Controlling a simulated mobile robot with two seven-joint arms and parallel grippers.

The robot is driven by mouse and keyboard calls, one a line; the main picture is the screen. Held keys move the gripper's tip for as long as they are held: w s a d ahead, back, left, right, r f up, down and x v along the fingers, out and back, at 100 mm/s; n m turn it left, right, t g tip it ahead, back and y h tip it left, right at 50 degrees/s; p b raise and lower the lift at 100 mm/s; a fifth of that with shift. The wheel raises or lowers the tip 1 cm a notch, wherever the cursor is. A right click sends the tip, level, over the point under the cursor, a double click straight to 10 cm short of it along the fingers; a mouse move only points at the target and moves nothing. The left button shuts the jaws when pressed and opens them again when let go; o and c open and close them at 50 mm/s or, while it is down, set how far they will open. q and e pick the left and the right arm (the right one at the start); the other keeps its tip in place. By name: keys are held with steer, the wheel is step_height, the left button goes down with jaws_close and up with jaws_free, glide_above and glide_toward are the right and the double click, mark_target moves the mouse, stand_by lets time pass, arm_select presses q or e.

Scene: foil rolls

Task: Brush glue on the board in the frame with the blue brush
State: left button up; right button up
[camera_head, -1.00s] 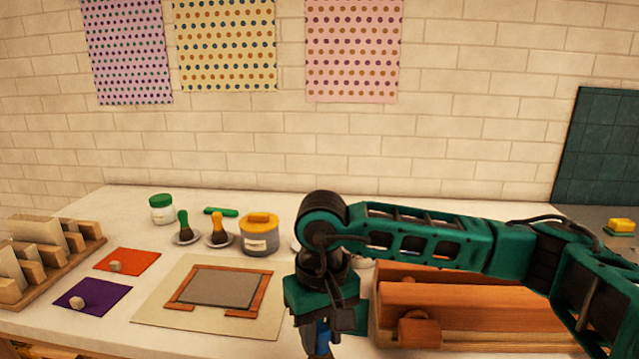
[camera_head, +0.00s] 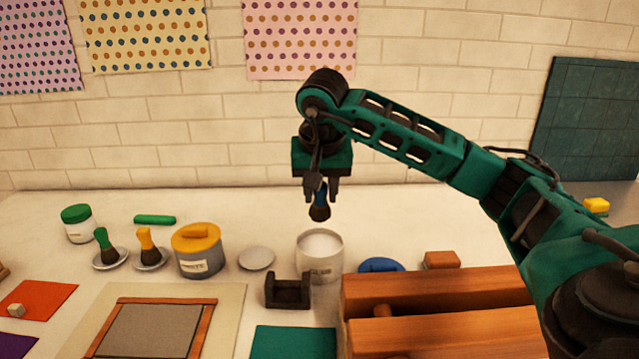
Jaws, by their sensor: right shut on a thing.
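My right gripper (camera_head: 320,190) is shut on the blue brush (camera_head: 321,197), which hangs upright with its dark bristles down. The bristles are in the air above and behind an open white pot (camera_head: 320,272), probably the glue, with pale contents. A blue lid (camera_head: 381,265) lies right of the pot. The grey board (camera_head: 150,330) lies inside a reddish wooden frame (camera_head: 203,330) at the lower left, on a beige sheet (camera_head: 229,318); its near part is cut off by the picture edge. My left gripper is not in view.
Green (camera_head: 104,245) and orange (camera_head: 147,243) brushes stand on small saucers at the left, beside a yellow-lidded tin (camera_head: 198,258). An empty saucer (camera_head: 256,258) and a dark notched holder (camera_head: 288,291) are near the pot. Large wooden blocks (camera_head: 440,320) fill the right.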

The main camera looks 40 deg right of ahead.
mark_target(320, 216)
steer(key=shift+s+f+b, duration=0.1)
steer(key=shift+f+b, duration=0.6)
steer(key=shift+f, duration=0.1)
step_height(320, 216, down, 4)
steer(key=b, duration=0.3)
steer(key=shift+f+b, duration=0.15)
steer(key=shift+b, duration=0.25)
steer(key=shift+f+b, duration=0.3)
steer(key=shift+f, duration=0.25)
stand_by(1.6)
step_height(320, 216, up, 5)
steer(key=p, duration=0.5)
steer(key=shift+r+p, duration=0.55)
steer(key=shift+r, duration=0.45)
